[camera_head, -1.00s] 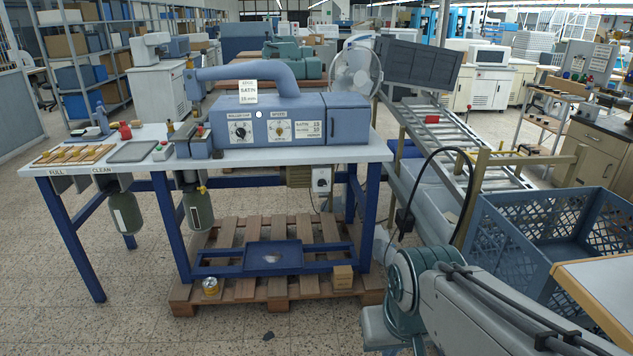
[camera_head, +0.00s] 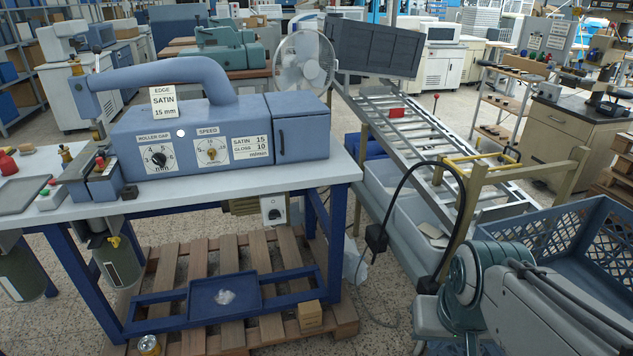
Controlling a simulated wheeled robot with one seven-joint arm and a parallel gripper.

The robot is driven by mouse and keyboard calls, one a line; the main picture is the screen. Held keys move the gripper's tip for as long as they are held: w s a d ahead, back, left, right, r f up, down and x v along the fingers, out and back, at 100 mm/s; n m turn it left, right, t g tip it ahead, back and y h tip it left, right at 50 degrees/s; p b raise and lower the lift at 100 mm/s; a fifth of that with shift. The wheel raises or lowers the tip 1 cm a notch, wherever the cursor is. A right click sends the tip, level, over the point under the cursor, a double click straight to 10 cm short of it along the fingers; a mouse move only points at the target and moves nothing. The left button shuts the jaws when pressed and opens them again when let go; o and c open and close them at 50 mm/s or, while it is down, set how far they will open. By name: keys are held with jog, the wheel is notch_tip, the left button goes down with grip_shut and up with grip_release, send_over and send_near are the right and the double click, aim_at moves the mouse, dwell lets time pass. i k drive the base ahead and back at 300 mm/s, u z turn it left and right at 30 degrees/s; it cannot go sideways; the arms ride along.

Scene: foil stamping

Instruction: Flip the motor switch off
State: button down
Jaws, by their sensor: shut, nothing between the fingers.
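A small pale switch box (camera_head: 273,209) with a dark rotary knob hangs under the front edge of the white-topped bench (camera_head: 225,200). It looks like the motor switch; its knob setting is too small to read. Beside it on the left is a ribbed brownish motor housing (camera_head: 244,206), partly hidden under the bench top. The blue foil stamping machine (camera_head: 220,125) stands on the bench, with ROLLER GAP (camera_head: 158,158) and SPEED (camera_head: 212,151) dials and a SATIN 15 mm card. My arm shows at the lower right, away from the switch; my gripper is out of view.
A wooden pallet (camera_head: 200,262) with a blue tray (camera_head: 225,297) and small carton (camera_head: 309,314) lies under the bench. A roller conveyor (camera_head: 400,125), black cable (camera_head: 400,190) and blue crate (camera_head: 535,220) stand at right.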

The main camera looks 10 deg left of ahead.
aim_at(274, 215)
jog(key=u, duration=0.25)
jog(key=i, duration=1.45)
jog(key=u, duration=0.5)
